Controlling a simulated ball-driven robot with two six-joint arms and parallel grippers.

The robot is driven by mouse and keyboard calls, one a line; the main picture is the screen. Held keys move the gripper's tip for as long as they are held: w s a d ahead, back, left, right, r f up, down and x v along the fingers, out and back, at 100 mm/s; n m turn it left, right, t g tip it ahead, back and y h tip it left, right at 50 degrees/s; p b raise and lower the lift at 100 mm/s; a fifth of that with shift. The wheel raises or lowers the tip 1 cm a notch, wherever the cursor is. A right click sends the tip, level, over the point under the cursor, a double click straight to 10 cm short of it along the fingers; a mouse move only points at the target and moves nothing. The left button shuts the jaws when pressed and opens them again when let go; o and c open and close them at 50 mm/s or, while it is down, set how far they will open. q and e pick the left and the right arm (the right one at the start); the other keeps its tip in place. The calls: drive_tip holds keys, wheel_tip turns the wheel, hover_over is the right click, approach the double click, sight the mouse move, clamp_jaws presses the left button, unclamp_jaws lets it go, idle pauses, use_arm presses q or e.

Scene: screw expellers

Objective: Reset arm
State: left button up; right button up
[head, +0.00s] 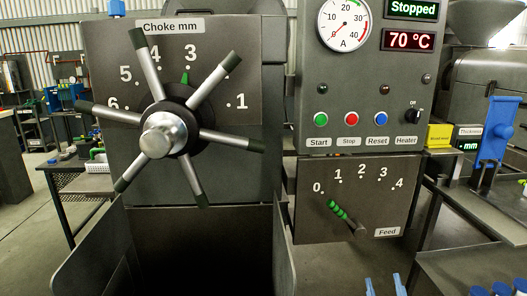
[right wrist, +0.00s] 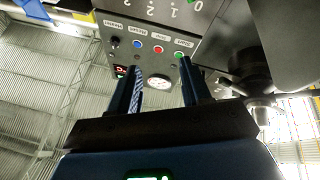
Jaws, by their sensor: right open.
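My right gripper (head: 384,286) shows at the bottom edge of the head view as two blue fingertips, apart and with nothing between them. In the right wrist view its two dark fingers (right wrist: 162,88) stand apart and empty, with the control panel (right wrist: 160,40) beyond them, seen upside down. In the head view the gripper is below the feed lever (head: 346,217), clear of it. The rest of my right arm is hidden below the frame. My left gripper is in neither view.
The choke wheel (head: 162,135) has several spokes and stands at the left. The panel has Start (head: 320,119), Stop (head: 349,117) and Reset (head: 381,117) buttons; its display (head: 411,9) reads Stopped. A blue caliper-like tool (head: 494,130) and yellow block (head: 439,136) are at the right.

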drive_tip(key=s+a+f+m+g+p, duration=0.1)
drive_tip(key=s+f+m+g+p, duration=0.1)
drive_tip(key=s+p, duration=0.4)
drive_tip(key=s+a+f+m+g+p, duration=0.1)
drive_tip(key=s+f+p, duration=0.4)
drive_tip(key=s, duration=0.8)
drive_tip(key=shift+s+a+m+g+y+p, duration=0.15)
drive_tip(key=shift+a+m+g+y+p, duration=0.2)
drive_tip(key=shift+g+p, duration=0.75)
drive_tip(key=shift+d, duration=0.1)
